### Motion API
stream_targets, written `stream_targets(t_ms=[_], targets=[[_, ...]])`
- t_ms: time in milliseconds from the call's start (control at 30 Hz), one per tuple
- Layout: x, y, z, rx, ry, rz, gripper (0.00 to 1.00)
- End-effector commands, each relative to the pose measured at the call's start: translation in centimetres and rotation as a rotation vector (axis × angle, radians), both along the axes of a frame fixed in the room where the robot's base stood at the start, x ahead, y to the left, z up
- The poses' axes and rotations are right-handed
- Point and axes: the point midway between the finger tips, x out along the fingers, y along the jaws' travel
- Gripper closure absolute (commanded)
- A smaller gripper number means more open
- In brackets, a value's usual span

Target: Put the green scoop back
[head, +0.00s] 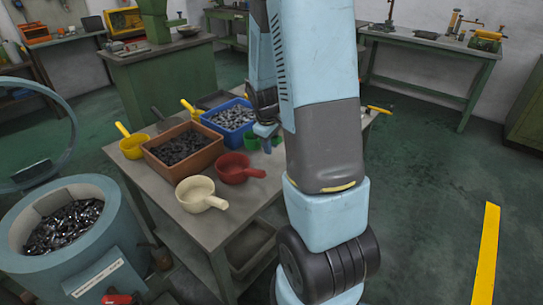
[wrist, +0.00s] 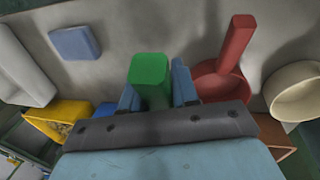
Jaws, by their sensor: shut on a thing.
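The green scoop (head: 250,141) is at the right side of the bench (head: 215,225) in the head view, partly hidden by my arm. My gripper (head: 266,131) is right at it, low over the bench top. In the wrist view the green scoop (wrist: 150,70) stands between the two blue fingers of my gripper (wrist: 157,85), and they are shut on it. Its lower part is hidden behind the gripper body. I cannot tell whether it touches the bench.
A red scoop (head: 238,168) and a cream scoop (head: 199,193) lie close by. An orange-brown bin (head: 163,158) and a blue bin (head: 247,105) hold metal parts. A yellow scoop (head: 132,146) is at the left. A blue drum (head: 110,235) stands left of the bench.

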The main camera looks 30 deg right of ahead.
Motion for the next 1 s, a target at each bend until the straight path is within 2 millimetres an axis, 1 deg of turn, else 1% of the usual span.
stream_targets(t_ms=[33, 100, 300, 433, 500, 767, 1000], targets=[[0.7, -0.6, -0.5, 0.0, 0.002, -0.003, 1.0], [1.5, -1.3, -1.2, 0.001, 0.004, 0.0, 1.0], [3.1, -2.6, -3.8, 0.001, 0.004, 0.0, 1.0], [4.0, -3.3, -5.1, 0.0, 0.002, -0.001, 1.0], [4.3, -3.5, -5.6, 0.0, 0.002, -0.001, 1.0], [5.0, -4.0, -6.5, 0.0, 0.0, -0.001, 1.0], [5.1, -4.1, -9.3, 0.0, 0.004, 0.0, 1.0]])
